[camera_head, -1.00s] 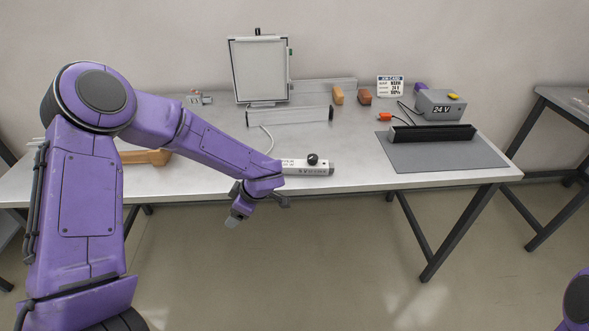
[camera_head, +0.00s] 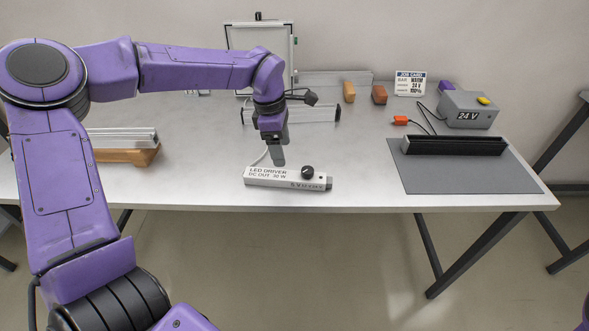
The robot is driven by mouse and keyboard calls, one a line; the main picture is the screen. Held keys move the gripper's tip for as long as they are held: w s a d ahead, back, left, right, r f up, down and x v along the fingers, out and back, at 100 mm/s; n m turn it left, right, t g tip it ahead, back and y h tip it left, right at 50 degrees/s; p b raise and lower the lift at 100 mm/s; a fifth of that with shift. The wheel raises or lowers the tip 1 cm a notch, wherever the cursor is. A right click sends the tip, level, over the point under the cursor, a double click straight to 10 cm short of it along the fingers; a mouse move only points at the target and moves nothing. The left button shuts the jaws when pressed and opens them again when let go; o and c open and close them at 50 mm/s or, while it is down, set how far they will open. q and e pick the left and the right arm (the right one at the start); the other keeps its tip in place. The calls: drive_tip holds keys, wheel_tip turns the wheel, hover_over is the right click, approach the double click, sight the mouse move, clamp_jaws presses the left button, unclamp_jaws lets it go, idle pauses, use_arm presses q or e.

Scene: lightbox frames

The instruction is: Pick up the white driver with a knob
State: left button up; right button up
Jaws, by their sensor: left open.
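The white driver (camera_head: 270,175) is a long white box lettered "LED DRIVER", with a black knob (camera_head: 307,172) on top near its right end. It lies near the front edge of the table, and a white cable leaves its back. My left gripper (camera_head: 278,158) points down just above and behind the driver's middle. It is open and holds nothing that I can see. Only one finger shows clearly, and I cannot tell whether it touches the driver. My right gripper is not in view.
A grey mat (camera_head: 470,178) with a black bar (camera_head: 455,146) lies to the right. Behind it stands a grey 24 V box (camera_head: 466,117) with an orange connector (camera_head: 400,120). A framed panel (camera_head: 240,38) stands behind my arm. A wooden block with a metal profile (camera_head: 125,156) lies left.

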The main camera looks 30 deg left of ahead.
sight(288, 175)
use_arm(q)
drive_tip(key=f, duration=0.3)
drive_tip(key=d+f+p, duration=0.1)
drive_tip(key=f, duration=0.5)
drive_tip(key=shift+w+d+f, duration=0.1)
drive_tip(key=shift+w+d, duration=0.1)
drive_tip(key=shift+w, duration=0.05)
drive_tip(key=c, duration=1.3)
